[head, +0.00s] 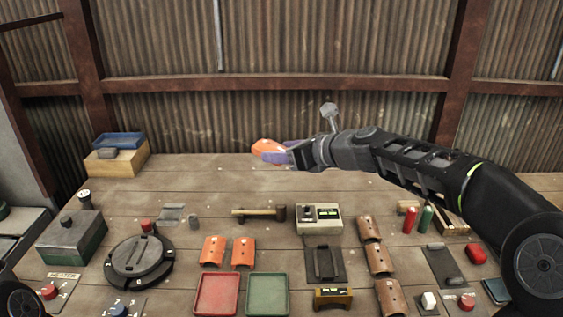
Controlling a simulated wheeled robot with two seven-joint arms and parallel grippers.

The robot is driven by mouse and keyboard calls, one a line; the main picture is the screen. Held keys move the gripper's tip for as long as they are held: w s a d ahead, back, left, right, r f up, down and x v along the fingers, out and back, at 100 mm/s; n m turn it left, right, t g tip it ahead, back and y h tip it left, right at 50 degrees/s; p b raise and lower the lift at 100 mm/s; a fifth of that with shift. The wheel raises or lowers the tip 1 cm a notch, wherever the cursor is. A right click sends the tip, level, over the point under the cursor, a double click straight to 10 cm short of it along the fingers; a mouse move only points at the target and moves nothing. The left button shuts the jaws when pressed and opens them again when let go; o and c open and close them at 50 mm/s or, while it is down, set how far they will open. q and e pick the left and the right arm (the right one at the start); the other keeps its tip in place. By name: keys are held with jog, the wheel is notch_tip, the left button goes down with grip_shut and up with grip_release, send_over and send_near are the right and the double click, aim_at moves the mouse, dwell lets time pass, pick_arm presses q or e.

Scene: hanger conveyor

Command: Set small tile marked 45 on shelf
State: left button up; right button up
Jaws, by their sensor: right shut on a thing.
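My right gripper (278,156) reaches in from the right, above the back of the bench. It is shut on an orange tile (268,147), held in the air with its far end pointing left. No number can be read on it, and the fingers hide part of it. Two similar small orange tiles, a left one (212,250) and a right one (243,252), lie on the bench behind the trays. I cannot make out a clear shelf. My left gripper is not in view.
A red tray (217,273) and a green tray (267,274) stand at the front. Several brown curved tiles (380,258) lie right of centre. A mallet (262,213), a grey box (319,210) and a round dark fixture (138,240) stand nearby. The bench's back strip is mostly clear.

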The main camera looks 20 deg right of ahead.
jog(key=shift+r, duration=0.2)
dwell(0.6)
jog(key=shift+w+d+f+h, duration=0.1)
jog(key=shift+w+d+h, duration=0.1)
jog(key=shift+d+h, duration=0.1)
jog(key=d+f+m+t+h, duration=0.1)
jog(key=d+f+m+h, duration=0.15)
jog(key=f, duration=0.35)
jog(key=d+f+m+t+h, duration=0.1)
jog(key=d+f+m+h, duration=0.1)
jog(key=f+m+h, duration=0.3)
jog(key=shift+n+y, duration=0.55)
jog(key=shift+n, duration=0.1)
jog(key=s+a+f, duration=0.1)
jog(key=s+f, duration=0.1)
jog(key=f, duration=0.1)
jog(key=s+a+f, duration=0.1)
jog(key=s+f, duration=0.1)
jog(key=f, duration=0.2)
jog(key=s+a+f, duration=0.1)
jog(key=s+f, duration=0.1)
jog(key=f, duration=0.1)
jog(key=shift+s+a+f, duration=0.15)
jog(key=shift+a+f, duration=0.1)
jog(key=shift+a, duration=0.05)
jog(key=shift+s+a+f, duration=0.2)
jog(key=shift+f, duration=0.05)
jog(key=shift+a, duration=0.1)
